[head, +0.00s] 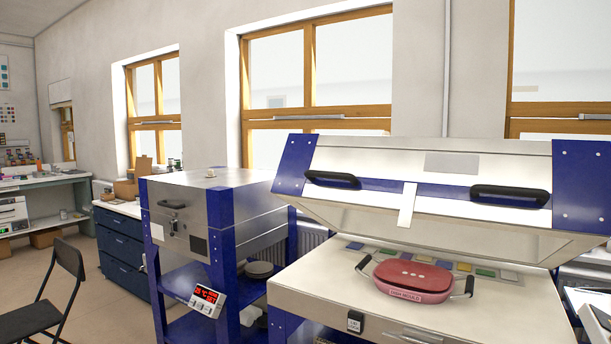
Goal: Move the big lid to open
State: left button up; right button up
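The big lid (440,222) belongs to the large kiln on the right. The kiln base (320,292) below is silver with a blue corner. A pink-red oval case (412,281) with dark side handles rests on the bed under the lid. Neither of my grippers shows in the head view.
Coloured tiles (485,272) lie behind the case. A black folding chair (50,295) stands at far left, with open floor near it.

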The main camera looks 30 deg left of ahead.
aim_at(545, 204)
jog(key=u, duration=0.8)
jog(key=i, duration=0.75)
jog(key=u, duration=0.55)
